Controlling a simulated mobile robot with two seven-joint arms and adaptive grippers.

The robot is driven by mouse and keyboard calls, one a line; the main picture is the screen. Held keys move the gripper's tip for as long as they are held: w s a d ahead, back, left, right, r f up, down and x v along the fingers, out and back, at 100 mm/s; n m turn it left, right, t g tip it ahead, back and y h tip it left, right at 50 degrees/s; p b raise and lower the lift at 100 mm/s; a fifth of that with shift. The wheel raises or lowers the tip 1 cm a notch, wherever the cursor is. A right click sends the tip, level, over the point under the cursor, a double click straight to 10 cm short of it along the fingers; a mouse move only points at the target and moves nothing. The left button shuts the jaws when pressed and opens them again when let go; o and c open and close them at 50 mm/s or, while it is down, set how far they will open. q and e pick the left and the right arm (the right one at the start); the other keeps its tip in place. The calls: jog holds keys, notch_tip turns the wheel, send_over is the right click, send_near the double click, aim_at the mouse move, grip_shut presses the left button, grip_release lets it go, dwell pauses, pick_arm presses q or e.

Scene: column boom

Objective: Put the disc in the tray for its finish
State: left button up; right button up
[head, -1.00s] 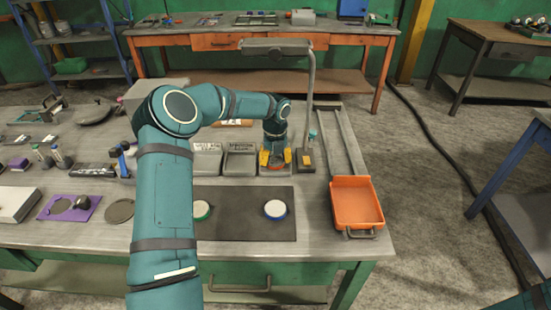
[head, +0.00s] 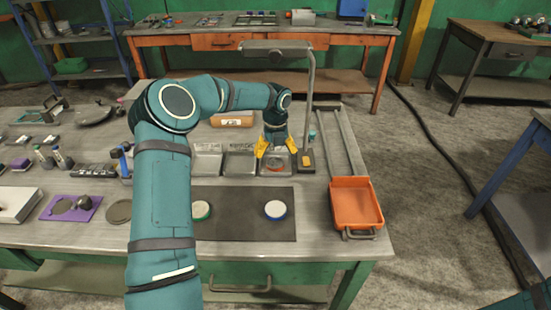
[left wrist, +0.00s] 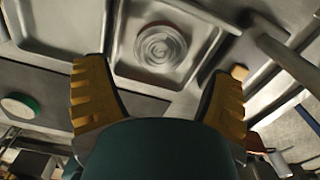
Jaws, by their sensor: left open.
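My left gripper (head: 276,150) has yellow fingers spread apart and is empty, just above the rightmost of three small grey trays (head: 287,171). A disc (head: 276,168) with a reddish edge lies in that tray. In the left wrist view the disc (left wrist: 160,47) shows a round, ringed metallic top, flat inside the tray (left wrist: 122,62) and apart from both fingers. The middle tray (head: 240,163) and left tray (head: 207,162) look empty. A green-rimmed disc (head: 201,209) and a blue-rimmed disc (head: 276,209) lie on the dark mat (head: 240,225). My right gripper is out of view.
An orange bin (head: 356,204) sits at the bench's right edge. A purple mat (head: 62,214) and tools lie at left. Labels behind the trays are unreadable.

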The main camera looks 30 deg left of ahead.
aim_at(276, 163)
pick_arm(q)
jog(key=shift+r+p, duration=0.4)
jog(key=shift+r, duration=2)
jog(key=shift+f, duration=0.1)
